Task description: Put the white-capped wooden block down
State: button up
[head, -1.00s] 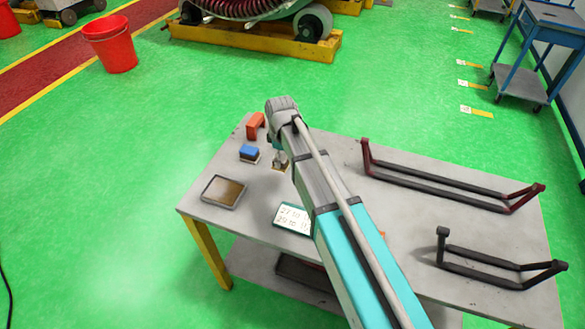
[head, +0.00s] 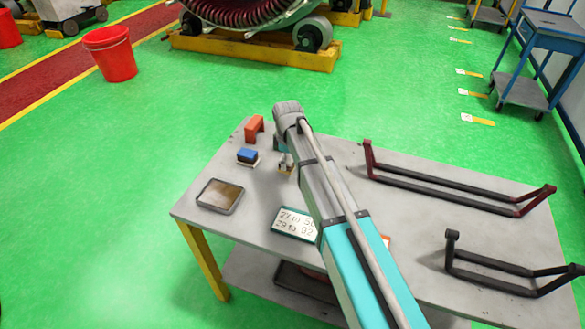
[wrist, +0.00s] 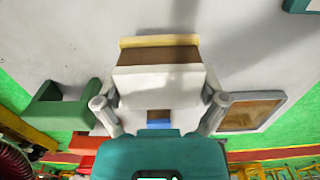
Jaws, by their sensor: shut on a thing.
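The white-capped wooden block (wrist: 158,56) is in my gripper, with a white top, a brown middle and a pale yellow end. My gripper (wrist: 160,100) is shut on it, one finger on each side of the white part. In the head view my gripper (head: 286,160) is low over the table's left part, right of a blue-topped block, and my arm partly hides it. The wooden block (head: 287,171) shows only as a small patch there. I cannot tell whether its underside touches the table.
The grey table (head: 255,195) holds a blue-topped block (head: 247,155), an orange bracket (head: 254,128), a shallow brown tray (head: 220,196) and a white sign (head: 294,223). Two dark metal racks (head: 450,185) (head: 490,270) take up the right side. Bare tabletop lies between tray and sign.

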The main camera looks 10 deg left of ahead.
aim_at(289, 167)
jog(key=shift+w+f+b, duration=0.5)
jog(key=shift+f+b, duration=0.25)
jog(key=shift+b, duration=0.05)
jog(key=shift+s+f+b, duration=0.1)
jog(key=shift+f+b, duration=1.15)
jog(key=shift+f, duration=0.2)
jog(key=o, duration=0.7)
jog(key=shift+r, duration=0.1)
jog(key=shift+r, duration=0.1)
notch_tip(289, 167, up, 12)
jog(key=p, duration=1.2)
